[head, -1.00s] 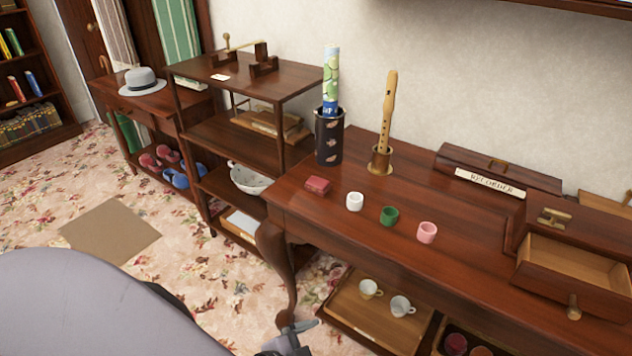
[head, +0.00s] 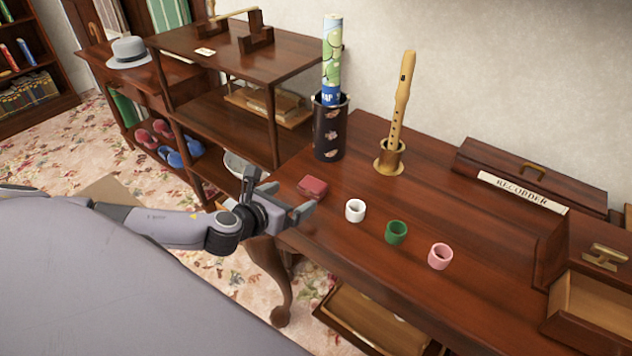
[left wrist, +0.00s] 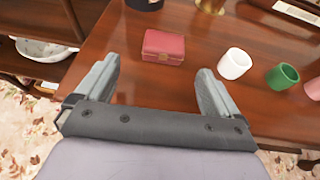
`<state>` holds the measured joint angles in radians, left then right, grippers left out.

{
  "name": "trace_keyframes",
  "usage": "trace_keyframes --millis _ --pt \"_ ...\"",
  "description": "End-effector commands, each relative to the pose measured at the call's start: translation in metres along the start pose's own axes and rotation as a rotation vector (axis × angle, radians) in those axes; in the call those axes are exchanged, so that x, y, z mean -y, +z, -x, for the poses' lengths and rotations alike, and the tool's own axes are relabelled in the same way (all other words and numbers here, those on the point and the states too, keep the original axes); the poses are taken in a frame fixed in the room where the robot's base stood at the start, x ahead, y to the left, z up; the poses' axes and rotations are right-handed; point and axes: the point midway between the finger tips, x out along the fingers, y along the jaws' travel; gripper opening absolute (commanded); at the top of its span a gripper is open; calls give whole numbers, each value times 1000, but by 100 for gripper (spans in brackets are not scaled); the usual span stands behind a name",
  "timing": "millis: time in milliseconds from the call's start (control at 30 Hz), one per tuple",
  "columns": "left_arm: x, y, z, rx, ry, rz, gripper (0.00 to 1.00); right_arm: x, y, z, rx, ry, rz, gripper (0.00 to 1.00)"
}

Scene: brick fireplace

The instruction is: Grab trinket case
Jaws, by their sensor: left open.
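The trinket case is a small red box (head: 312,188) with a lid, on the left end of the dark wooden table (head: 440,290). In the left wrist view the red box (left wrist: 163,47) lies just beyond the fingertips, between their lines, with a small clasp on its near side. My left gripper (head: 285,203) is open and empty at the table's left edge, close to the box and apart from it. Its two grey fingers (left wrist: 158,78) are spread in the left wrist view. My right gripper is not in view.
White (head: 355,210), green (head: 396,232) and pink (head: 440,256) cups stand in a row right of the box. Behind are a dark cylinder (head: 329,140) holding a patterned tube and a recorder (head: 402,98) on a stand. A shelf unit (head: 225,50) stands left.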

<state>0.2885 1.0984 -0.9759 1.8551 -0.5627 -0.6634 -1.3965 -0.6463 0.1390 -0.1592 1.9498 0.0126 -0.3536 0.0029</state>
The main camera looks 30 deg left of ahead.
Motion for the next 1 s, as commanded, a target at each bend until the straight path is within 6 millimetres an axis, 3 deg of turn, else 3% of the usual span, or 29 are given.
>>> trace_keyframes --millis 600,933,967,1000 --pt "5 3 -62 -2 -1 6 96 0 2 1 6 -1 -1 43" --pt "5 3 -66 -2 -2 6 96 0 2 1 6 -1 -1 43" --pt "5 3 -66 -2 -2 6 89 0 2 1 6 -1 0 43" --pt "5 3 -66 -2 -2 6 76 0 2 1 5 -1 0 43"
